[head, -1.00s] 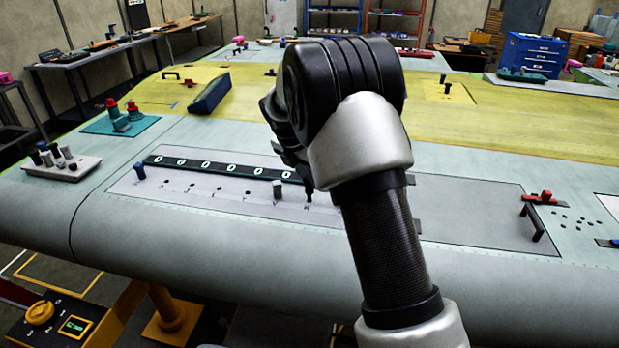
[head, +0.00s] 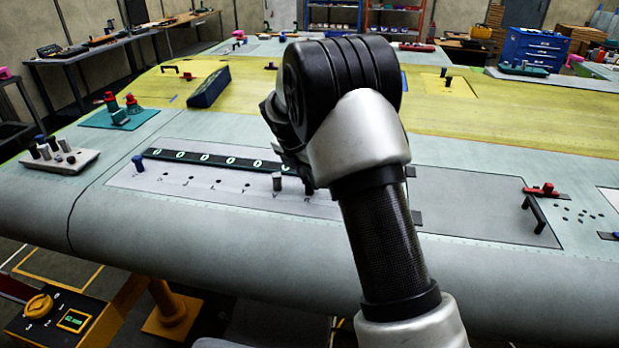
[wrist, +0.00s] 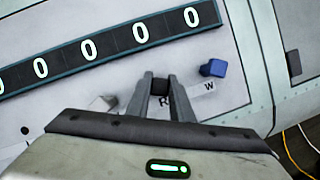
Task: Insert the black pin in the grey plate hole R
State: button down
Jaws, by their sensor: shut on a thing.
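My gripper (wrist: 160,84) is shut on the black pin (wrist: 159,87), whose dark end shows between the fingertips in the wrist view. The fingertips are over the grey plate (wrist: 120,85), beside the letter R. The pin's lower end and hole R are hidden, so I cannot tell whether the pin is in the hole. In the head view the black pin (head: 308,187) is a small dark shape beside my arm, close to the plate (head: 215,195). A grey pin (head: 278,182) stands to its left and also shows in the wrist view (wrist: 103,103).
A blue pin (wrist: 213,68) is right of my fingers, by the letter W. Another blue pin (head: 138,163) stands at the plate's left end. A black strip of zeros (wrist: 95,48) runs behind the holes. A pin block (head: 60,158) is further left.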

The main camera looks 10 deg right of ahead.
jog(key=c, duration=1.5)
grip_release()
jog(key=v, duration=1.7)
jog(key=shift+a+r, duration=0.1)
jog(key=shift+r, duration=0.1)
jog(key=shift+r+p, duration=1.4)
jog(key=shift+r, duration=2.1)
